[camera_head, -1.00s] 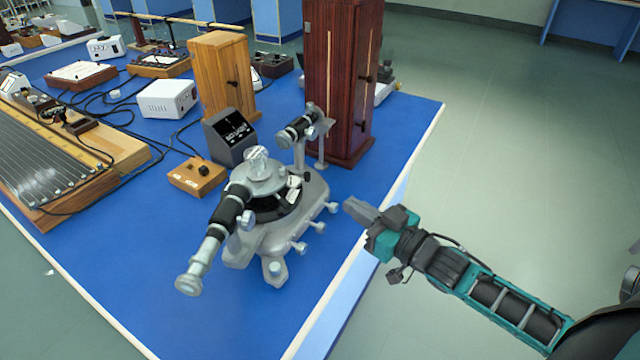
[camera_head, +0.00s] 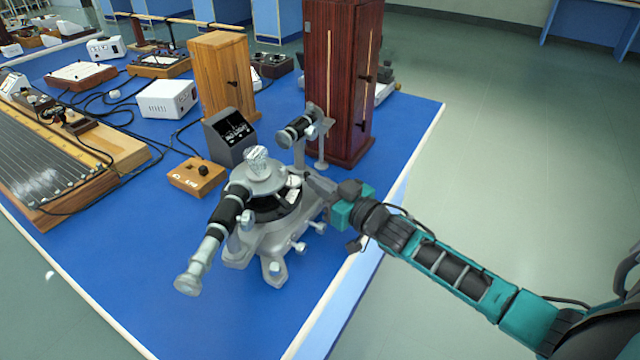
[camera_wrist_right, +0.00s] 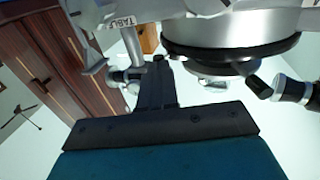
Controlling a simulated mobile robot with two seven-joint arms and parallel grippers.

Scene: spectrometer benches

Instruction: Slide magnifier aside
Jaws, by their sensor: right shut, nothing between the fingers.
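The grey spectrometer (camera_head: 262,243) stands on the blue bench, with a black ring under its round table and a long telescope tube (camera_head: 213,237) pointing front left. I cannot pick out the magnifier for certain; a small pale part (camera_head: 294,182) shows at the ring's right edge, close to my gripper tip. My right gripper (camera_head: 316,184) is shut and empty, at the spectrometer's right side. In the right wrist view its fingers (camera_wrist_right: 157,85) point towards the dark ring (camera_wrist_right: 230,50). Whether they touch anything is unclear. My left gripper is out of view.
A dark red wooden cabinet (camera_head: 340,80) stands behind the spectrometer, and a lighter wooden cabinet (camera_head: 222,75) is further left. A grey meter box (camera_head: 230,136) and a small wooden box (camera_head: 197,177) are to its left. The bench edge (camera_head: 338,284) runs below my right arm.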

